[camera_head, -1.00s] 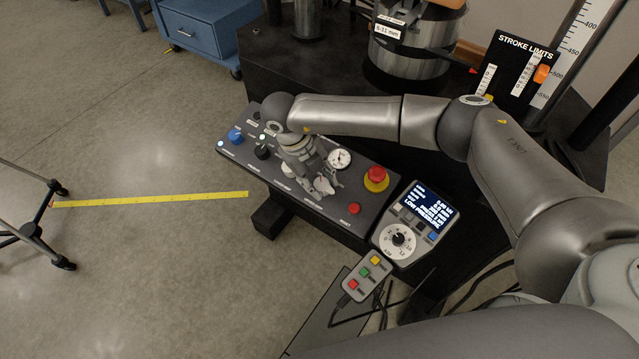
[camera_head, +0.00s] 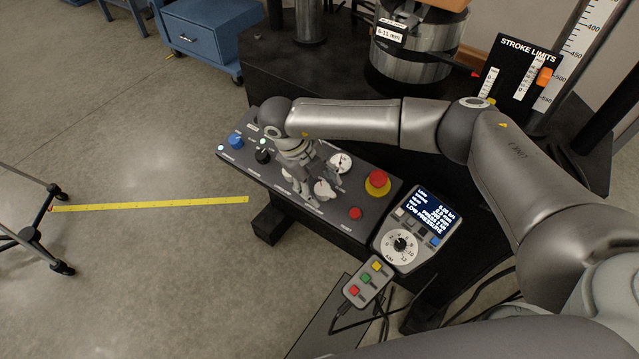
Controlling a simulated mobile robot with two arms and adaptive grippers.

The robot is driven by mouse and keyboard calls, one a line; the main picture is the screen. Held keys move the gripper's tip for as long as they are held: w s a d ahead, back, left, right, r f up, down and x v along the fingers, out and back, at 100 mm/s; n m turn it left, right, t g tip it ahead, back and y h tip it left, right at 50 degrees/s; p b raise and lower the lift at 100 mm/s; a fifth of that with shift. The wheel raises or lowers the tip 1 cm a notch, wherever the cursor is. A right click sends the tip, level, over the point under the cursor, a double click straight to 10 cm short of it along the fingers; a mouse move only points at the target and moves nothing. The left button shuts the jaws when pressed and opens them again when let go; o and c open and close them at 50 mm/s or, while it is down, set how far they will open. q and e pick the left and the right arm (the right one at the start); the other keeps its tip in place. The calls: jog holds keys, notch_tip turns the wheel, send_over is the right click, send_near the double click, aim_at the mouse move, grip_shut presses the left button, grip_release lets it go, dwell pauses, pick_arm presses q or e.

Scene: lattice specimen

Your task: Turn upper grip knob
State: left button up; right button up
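The control panel (camera_head: 340,222) is a dark slanted box with a row of knobs and buttons. My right gripper (camera_head: 306,190) points down over the middle of it, close to its surface. A pale knob (camera_head: 325,190) shows just right of the fingers, and another pale part (camera_head: 287,175) shows at their left, partly covered. I cannot read which knob is the upper grip one. The small fingertips are partly hidden, so I cannot tell their opening or any contact. My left gripper is not in view.
On the panel are a blue knob (camera_head: 236,141), a black knob (camera_head: 262,156), a round gauge (camera_head: 340,162), a red mushroom button (camera_head: 377,183) and a small red button (camera_head: 355,213). A display unit (camera_head: 418,228) reads LOW PRESSURE. A button pendant (camera_head: 367,284) lies in front.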

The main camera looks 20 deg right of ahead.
jog(key=shift+r, duration=0.2)
jog(key=v, duration=1.1)
jog(key=shift+r, duration=0.3)
jog(key=shift+a+f, duration=0.1)
